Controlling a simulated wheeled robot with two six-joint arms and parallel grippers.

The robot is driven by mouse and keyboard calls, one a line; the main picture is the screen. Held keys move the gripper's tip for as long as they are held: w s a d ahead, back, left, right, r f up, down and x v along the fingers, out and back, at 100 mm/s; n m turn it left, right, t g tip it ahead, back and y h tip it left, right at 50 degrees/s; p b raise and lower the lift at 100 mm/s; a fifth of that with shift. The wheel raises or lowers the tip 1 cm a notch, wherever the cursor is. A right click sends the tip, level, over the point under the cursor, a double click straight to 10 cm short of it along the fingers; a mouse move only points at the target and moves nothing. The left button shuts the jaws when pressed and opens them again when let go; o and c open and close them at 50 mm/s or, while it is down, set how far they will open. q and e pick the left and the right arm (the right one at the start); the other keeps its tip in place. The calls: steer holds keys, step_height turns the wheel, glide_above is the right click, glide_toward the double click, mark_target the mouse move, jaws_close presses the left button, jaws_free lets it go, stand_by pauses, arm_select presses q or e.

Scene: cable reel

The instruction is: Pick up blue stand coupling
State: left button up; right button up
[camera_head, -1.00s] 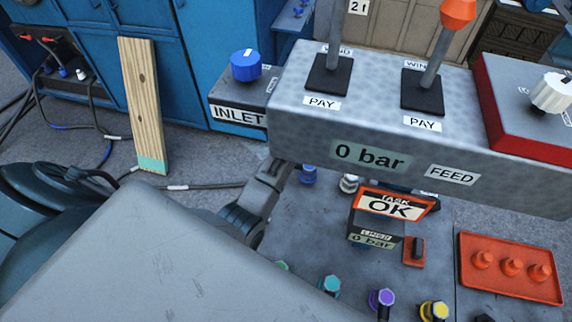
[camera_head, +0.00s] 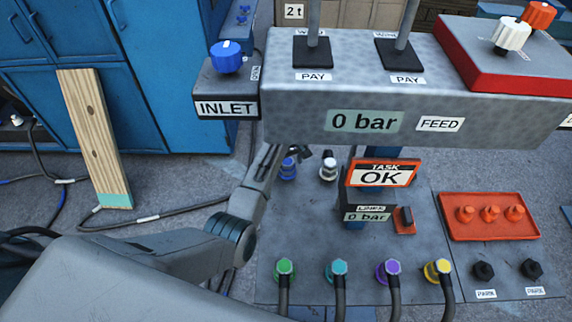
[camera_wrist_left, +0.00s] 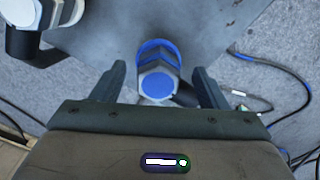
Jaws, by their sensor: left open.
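The blue stand coupling (camera_head: 288,169) stands on the grey plate below the INLET block. In the left wrist view the blue coupling (camera_wrist_left: 157,82) shows a blue ring and a pale hexagonal end. My left gripper (camera_head: 284,154) is open right at it, partly hidden under the panel. In the left wrist view the left gripper (camera_wrist_left: 160,74) has one finger on each side of the coupling, with gaps visible. I cannot tell its exact height over the coupling. My right gripper is not in view.
A white coupling (camera_head: 328,168) stands close to the right. The grey control panel (camera_head: 290,108) overhangs from behind. Green, teal, purple and yellow couplings with hoses line the plate's front. An orange tray (camera_head: 490,228) lies at right. Dark cables lie on the floor at left.

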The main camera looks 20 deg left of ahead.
arm_select(q)
step_height(320, 180, down, 2)
steer(key=shift+f, duration=0.35)
steer(key=shift+c, duration=1.1)
steer(key=c, duration=0.7)
steer(key=shift+c, duration=1.3)
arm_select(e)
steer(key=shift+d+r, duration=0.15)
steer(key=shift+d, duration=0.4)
arm_select(q)
steer(key=shift+r, duration=0.1)
